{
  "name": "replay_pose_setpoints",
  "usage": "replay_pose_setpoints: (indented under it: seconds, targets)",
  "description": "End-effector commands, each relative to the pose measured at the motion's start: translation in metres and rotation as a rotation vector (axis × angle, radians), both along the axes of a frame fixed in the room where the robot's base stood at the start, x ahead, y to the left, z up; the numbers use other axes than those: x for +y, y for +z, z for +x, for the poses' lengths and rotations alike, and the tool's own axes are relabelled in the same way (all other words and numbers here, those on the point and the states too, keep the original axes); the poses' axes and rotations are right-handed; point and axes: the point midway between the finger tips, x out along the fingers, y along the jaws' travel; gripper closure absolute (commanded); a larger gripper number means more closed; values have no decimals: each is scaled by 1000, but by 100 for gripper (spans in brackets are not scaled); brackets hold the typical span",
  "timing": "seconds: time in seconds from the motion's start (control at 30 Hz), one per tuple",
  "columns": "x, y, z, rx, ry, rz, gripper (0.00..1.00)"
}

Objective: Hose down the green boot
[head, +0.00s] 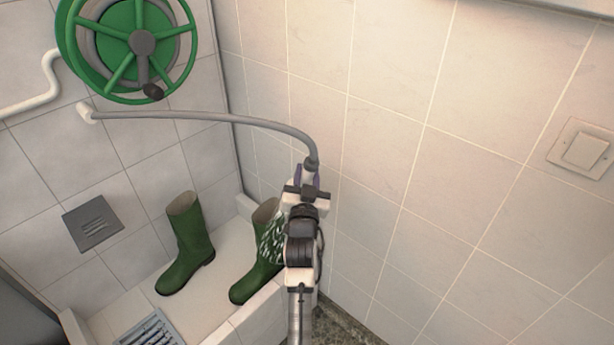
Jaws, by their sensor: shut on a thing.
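Two green boots stand upright in a low tiled basin. The left boot (187,245) is fully in view and its toe points down-left. The right boot (255,279) is partly hidden behind my arm. White streaky flecks show on or in front of its shaft; I cannot tell whether they are water or marks. My gripper (307,178) is above and right of the right boot, apart from it, and shut on the end of the grey hose (215,118). The held nozzle is mostly hidden by the gripper.
A green hose reel (103,44) with a crank hangs on the left wall, above the hose's white wall fitting (87,112). The basin (113,312) has a raised rim and a floor grate (153,331). A tiled wall stands close on the right, with a switch (581,148).

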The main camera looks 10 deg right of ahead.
Motion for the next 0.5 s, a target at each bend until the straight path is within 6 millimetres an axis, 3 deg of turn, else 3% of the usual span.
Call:
replay_pose_setpoints:
  seconds: [0.1,0.5]
  targets:
    - [0,9,0,-5,0,-1,100]
    - [16,5,-10,-3,3,-2,100]
